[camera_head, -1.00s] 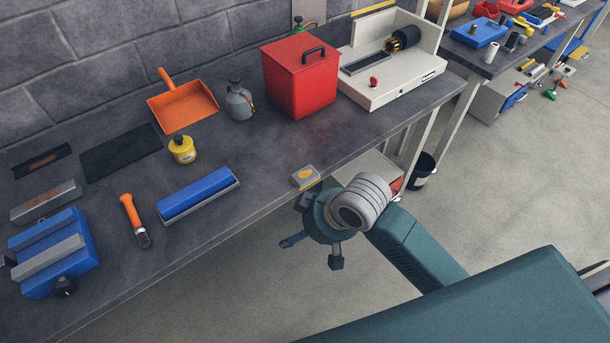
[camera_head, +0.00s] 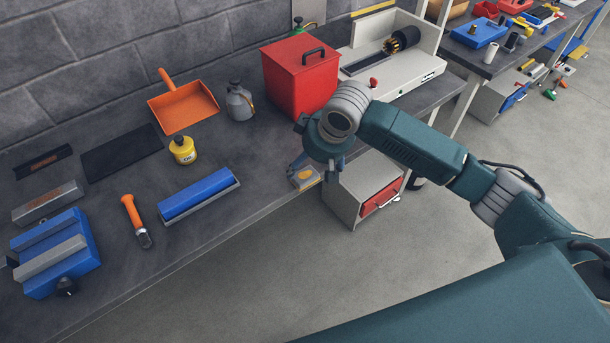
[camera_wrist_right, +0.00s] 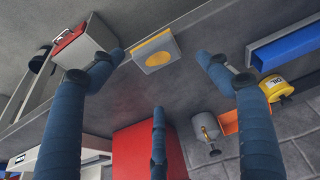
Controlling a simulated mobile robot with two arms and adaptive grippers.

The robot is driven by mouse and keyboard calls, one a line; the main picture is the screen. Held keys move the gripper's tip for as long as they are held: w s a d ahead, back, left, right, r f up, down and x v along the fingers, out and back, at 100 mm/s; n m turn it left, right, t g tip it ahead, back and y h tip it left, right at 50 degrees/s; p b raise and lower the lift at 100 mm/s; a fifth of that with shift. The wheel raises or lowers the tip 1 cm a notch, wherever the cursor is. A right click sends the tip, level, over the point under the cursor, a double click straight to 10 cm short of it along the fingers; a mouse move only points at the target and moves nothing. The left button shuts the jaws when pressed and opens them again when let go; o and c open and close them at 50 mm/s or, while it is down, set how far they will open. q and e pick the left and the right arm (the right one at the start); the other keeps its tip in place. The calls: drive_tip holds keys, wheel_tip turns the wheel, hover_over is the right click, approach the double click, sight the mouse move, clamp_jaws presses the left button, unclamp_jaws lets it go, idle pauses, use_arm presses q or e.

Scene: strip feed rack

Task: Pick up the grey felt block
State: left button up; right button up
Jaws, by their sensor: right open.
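The grey felt block (camera_head: 303,177) is small, with a yellow oval on top, and lies at the front edge of the dark workbench (camera_head: 150,265). The right wrist view shows the block (camera_wrist_right: 165,57) fully, with its yellow oval. My right gripper (camera_head: 312,164) is over the bench edge just above and beside the block, partly covering it in the head view. In the right wrist view its blue fingers (camera_wrist_right: 160,72) are spread wide and empty, with the block beyond the tips, between the two upper fingers. My left gripper is not in view.
A red lidded box (camera_head: 292,82) stands behind the gripper, with a white machine (camera_head: 400,80) to its right. A blue bar (camera_head: 197,194) lies left of the block. A drawer unit (camera_head: 348,200) is below the bench. The bench between block and blue bar is clear.

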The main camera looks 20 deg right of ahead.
sight(305, 174)
drive_tip(key=x, duration=0.1)
drive_tip(key=p+x, duration=0.1)
drive_tip(key=x, duration=0.2)
drive_tip(key=shift+s+f+p, duration=0.15)
drive_tip(key=shift+f+p, duration=0.15)
drive_tip(key=shift+f, duration=0.15)
drive_tip(key=shift+a+f, duration=0.1)
drive_tip(key=shift+f, duration=0.4)
drive_tip(key=c, duration=1.2)
